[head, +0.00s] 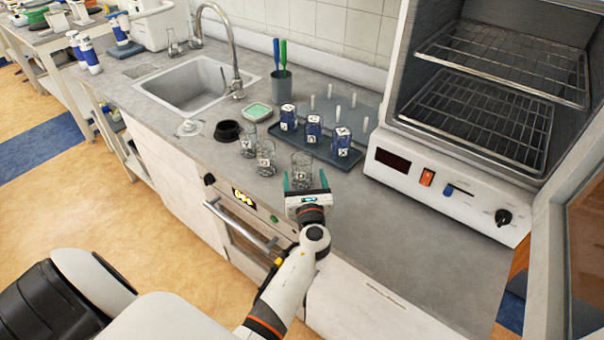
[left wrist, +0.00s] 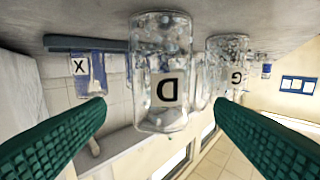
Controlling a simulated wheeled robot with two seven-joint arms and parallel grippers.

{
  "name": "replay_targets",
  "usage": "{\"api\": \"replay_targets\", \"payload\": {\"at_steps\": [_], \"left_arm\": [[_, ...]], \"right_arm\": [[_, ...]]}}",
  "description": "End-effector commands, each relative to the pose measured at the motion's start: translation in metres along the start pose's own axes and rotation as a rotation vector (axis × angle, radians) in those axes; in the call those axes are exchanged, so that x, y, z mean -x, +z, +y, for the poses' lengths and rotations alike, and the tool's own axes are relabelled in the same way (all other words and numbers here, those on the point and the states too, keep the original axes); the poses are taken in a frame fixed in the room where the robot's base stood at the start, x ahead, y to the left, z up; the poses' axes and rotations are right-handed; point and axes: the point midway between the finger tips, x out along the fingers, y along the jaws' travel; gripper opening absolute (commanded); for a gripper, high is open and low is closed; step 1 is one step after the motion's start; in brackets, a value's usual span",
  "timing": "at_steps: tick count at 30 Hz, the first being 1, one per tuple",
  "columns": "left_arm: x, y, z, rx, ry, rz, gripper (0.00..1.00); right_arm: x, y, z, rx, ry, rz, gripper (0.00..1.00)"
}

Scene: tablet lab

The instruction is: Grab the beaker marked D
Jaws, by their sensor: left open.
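The clear glass beaker marked D (left wrist: 163,85) stands in the middle of the left wrist view, which shows it upside down. In the head view it is the glass beaker (head: 301,163) on the counter just beyond my left gripper (head: 305,178). My left gripper is open, with green fingers spread to either side of the beaker in the left wrist view (left wrist: 160,108). The fingers show a gap to the glass on both sides. I cannot tell how far the beaker is between them. My right gripper is not in view.
A clear beaker marked G (left wrist: 236,75) stands beside it, also seen in the head view (head: 266,158), near another clear beaker (head: 248,140). An oven (head: 440,190) stands right. The front-right counter is clear.

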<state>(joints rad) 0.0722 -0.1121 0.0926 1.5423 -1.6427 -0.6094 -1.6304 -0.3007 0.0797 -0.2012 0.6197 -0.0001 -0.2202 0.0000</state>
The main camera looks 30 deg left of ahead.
Motion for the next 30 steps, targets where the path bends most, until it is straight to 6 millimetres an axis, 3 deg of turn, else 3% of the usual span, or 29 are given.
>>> {"api": "replay_targets", "payload": {"at_steps": [18, 26, 30], "left_arm": [[-0.071, 0.001, -0.001, 0.003, -0.001, 0.000, 0.77], [-0.075, 0.000, -0.001, 0.003, -0.001, -0.001, 0.77], [-0.074, 0.000, -0.001, 0.003, -0.001, -0.001, 0.58]], "right_arm": [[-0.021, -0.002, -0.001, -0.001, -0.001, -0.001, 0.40], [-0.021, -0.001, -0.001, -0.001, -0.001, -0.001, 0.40], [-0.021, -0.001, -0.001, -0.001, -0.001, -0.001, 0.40]]}}
